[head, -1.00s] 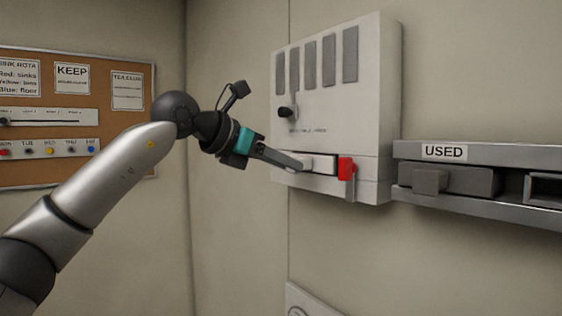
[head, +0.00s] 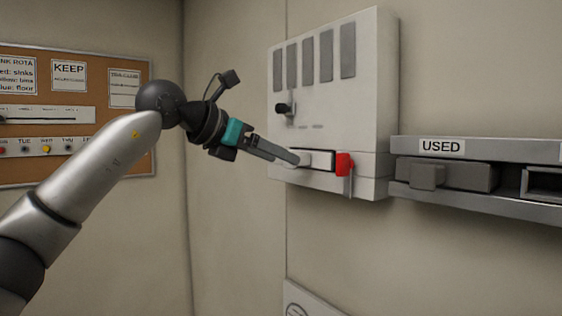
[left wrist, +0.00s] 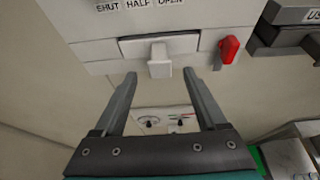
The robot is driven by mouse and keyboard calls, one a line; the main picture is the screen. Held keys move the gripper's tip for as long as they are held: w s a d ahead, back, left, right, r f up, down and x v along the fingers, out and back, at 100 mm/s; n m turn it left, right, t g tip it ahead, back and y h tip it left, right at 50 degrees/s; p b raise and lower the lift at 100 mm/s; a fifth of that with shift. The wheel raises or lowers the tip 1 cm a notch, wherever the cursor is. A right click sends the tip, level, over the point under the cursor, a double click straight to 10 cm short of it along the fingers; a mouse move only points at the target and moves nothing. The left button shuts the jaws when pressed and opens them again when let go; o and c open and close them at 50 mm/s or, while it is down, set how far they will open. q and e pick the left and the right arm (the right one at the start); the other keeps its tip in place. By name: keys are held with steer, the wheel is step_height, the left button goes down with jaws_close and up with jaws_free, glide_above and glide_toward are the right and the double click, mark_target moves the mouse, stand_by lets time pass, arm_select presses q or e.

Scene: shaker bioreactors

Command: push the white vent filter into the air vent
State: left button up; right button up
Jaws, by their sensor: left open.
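The white vent filter (head: 320,159) sits in the slot low on the pale air vent box (head: 376,100). A dark line runs along its lower edge; I cannot tell how deep it sits. In the left wrist view, the filter (left wrist: 184,44) has a white pull tab (left wrist: 160,62) sticking out toward me. My left gripper (head: 292,157) is at the slot's left end in the head view. In the left wrist view, its open fingers (left wrist: 159,74) stand either side of the line of the tab, with nothing held. My right gripper is out of view.
A red catch (head: 344,164) is just right of the filter. A black knob (head: 283,109) is on the box, above left. A grey shelf labelled USED (head: 480,205) adjoins on the right. A corkboard (head: 110,165) hangs at left. The wall below the box is mostly clear.

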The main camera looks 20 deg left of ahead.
arm_select(q)
steer(key=b+v, duration=0.2)
steer(key=v, duration=1.1)
steer(key=shift+s, duration=0.15)
steer(key=shift+a+r, duration=0.1)
steer(key=shift+a, duration=0.05)
